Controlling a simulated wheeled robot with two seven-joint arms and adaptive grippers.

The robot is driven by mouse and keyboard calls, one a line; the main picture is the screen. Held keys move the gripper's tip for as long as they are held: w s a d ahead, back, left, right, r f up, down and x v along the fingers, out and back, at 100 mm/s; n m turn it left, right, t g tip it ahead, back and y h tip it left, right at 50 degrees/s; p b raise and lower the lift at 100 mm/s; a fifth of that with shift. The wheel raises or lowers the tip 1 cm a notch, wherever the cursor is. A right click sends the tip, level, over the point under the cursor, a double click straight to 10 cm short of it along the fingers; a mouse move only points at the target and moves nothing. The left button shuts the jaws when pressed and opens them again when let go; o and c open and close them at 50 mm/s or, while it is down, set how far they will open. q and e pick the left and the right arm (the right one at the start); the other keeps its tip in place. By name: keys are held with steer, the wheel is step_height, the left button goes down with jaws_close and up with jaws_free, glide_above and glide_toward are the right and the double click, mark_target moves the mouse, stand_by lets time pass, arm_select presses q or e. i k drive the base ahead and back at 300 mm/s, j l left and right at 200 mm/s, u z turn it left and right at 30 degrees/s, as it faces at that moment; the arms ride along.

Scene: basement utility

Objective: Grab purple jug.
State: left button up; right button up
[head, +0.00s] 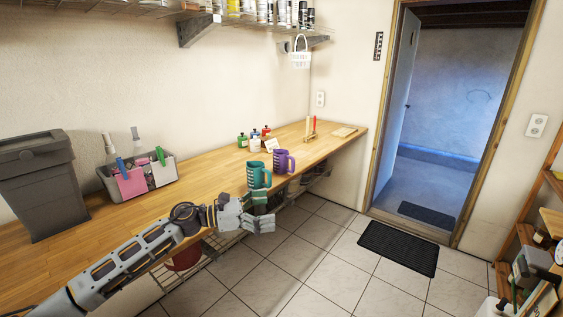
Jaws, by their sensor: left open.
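The purple jug (283,161) stands upright on the wooden counter (205,190), close to its front edge, with its handle toward the right. A teal jug (258,175) stands just left of it and nearer to me. My left gripper (266,212) is at the counter's front edge, nearer to me than both jugs and below the teal one in the picture. It is open and apart from the purple jug. My right gripper is not in the head view.
Small bottles (254,139) stand behind the jugs. A grey caddy (138,178) and a dark bin (44,183) are on the counter at left. A wire shelf (200,258) lies under the counter. Tiled floor (320,255) is clear up to a black mat (398,247) by the doorway.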

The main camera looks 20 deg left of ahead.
mark_target(280, 157)
steer(key=i+j, duration=0.25)
steer(key=i, duration=0.2)
steer(key=i+j, duration=0.25)
steer(key=i, duration=0.15)
steer(key=i+j, duration=0.25)
steer(key=i, duration=0.2)
steer(key=i+j, duration=0.25)
steer(key=i, duration=0.15)
